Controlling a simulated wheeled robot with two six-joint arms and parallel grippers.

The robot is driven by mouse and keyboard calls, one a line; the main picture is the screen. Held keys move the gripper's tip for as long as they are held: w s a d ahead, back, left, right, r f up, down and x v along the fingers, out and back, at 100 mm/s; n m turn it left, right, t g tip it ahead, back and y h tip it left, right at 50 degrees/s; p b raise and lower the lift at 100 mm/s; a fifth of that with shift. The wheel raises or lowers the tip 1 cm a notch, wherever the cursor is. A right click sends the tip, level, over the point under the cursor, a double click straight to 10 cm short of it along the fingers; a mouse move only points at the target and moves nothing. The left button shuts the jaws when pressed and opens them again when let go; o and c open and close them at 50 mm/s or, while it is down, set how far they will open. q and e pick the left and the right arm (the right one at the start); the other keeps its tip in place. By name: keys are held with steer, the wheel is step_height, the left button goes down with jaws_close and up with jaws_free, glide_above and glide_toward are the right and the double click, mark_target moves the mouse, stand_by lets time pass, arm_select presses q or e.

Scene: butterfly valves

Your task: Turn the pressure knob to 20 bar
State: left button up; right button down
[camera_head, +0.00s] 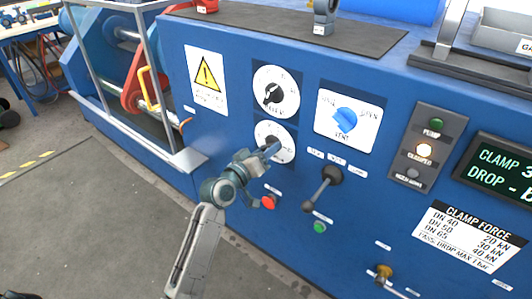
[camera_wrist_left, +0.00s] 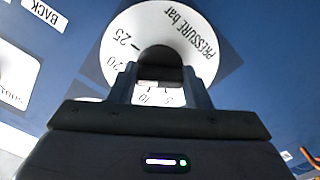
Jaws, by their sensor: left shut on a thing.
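The pressure knob (camera_wrist_left: 160,62) is black and sits at the middle of a round white dial (camera_wrist_left: 196,62) marked "PRESSURE bar", with 25, 20, 10 and 5 readable. In the head view the dial (camera_head: 286,135) is the lower of two round dials on the blue panel, partly covered by my left gripper (camera_head: 270,149). In the left wrist view the fingers of my left gripper (camera_wrist_left: 160,84) are on both sides of the knob, shut on it. The fingers and gripper body hide part of the scale, and I cannot tell which mark the knob points to. My right gripper is not in view.
Above is another dial with a black knob (camera_head: 272,93); to its right is a blue VENT knob (camera_head: 344,119). Close by are a black lever (camera_head: 324,184), a red button (camera_head: 269,201) and a green button (camera_head: 320,227). The clamped lamp (camera_head: 424,151) is lit.

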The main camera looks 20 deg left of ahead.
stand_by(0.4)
arm_select(q)
steer(key=o, duration=1)
steer(key=shift+s, duration=0.1)
steer(key=v, duration=1)
steer(key=shift+s+a, duration=0.15)
steer(key=shift+s, duration=0.15)
